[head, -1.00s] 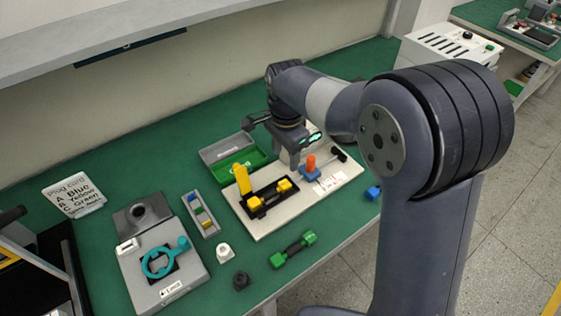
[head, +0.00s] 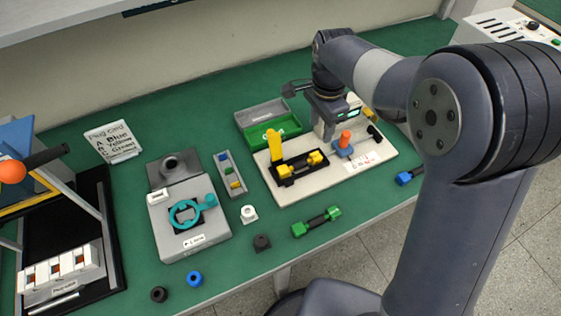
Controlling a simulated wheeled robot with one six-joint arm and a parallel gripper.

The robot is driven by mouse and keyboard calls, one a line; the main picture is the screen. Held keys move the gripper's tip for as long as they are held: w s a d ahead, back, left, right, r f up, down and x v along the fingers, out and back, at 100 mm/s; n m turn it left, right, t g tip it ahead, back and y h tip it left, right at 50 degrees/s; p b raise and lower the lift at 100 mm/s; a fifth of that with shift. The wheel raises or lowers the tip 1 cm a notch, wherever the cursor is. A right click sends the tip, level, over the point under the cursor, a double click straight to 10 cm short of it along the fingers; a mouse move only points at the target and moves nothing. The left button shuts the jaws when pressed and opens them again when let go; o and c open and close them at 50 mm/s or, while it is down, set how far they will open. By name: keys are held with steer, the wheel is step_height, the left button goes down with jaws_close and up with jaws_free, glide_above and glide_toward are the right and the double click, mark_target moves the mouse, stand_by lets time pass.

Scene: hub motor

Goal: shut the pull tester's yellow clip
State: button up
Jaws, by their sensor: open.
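The pull tester is a pale base plate (head: 300,190) on the green bench. A yellow clip (head: 274,147) stands upright at its left end, beside a black cradle (head: 298,172) holding a part with yellow ends. An orange-topped blue piece (head: 344,143) is at the right of the plate. My gripper (head: 331,114) is over the plate's back right, right of the clip and apart from it. It is open with nothing seen in it; its fingertips are partly hidden and hard to make out. A grey post is close below it.
A grey and green bin (head: 268,122) stands behind the plate. Left are a narrow sorting tray (head: 230,174) and a grey fixture with a teal ring (head: 186,213). A green-ended part (head: 316,222) lies in front.

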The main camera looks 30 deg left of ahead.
mark_target(274, 144)
steer(key=shift+a+r+n, duration=0.15)
steer(key=shift+a+n, duration=0.15)
steer(key=shift+a, duration=0.05)
steer(key=shift+c, duration=0.7)
steer(key=a+r+n, duration=0.1)
steer(key=a+n, duration=0.1)
steer(key=n, duration=0.1)
steer(key=a+r+n, duration=0.1)
steer(key=a+n, duration=0.2)
steer(key=a+r+n+t+y+p, duration=0.1)
steer(key=a+n, duration=0.2)
steer(key=n, duration=0.1)
steer(key=shift+s+r, duration=0.15)
steer(key=shift+s, duration=0.1)
steer(key=c, duration=0.8)
steer(key=a+n, duration=0.1)
steer(key=n, duration=0.1)
steer(key=a+r+n, duration=0.1)
steer(key=a+n, duration=0.1)
steer(key=s+a+r+n+y, duration=0.1)
steer(key=a+n, duration=0.1)
steer(key=n, duration=0.1)
steer(key=shift+a+r, duration=0.15)
step_height(274, 144, down, 9)
steer(key=s+n+p, duration=0.1)
steer(key=p, duration=0.1)
steer(key=shift+s+d+p, duration=0.15)
steer(key=shift+d+p, duration=0.15)
steer(key=shift+t+y+b, duration=0.3)
steer(key=shift+b, duration=0.3)
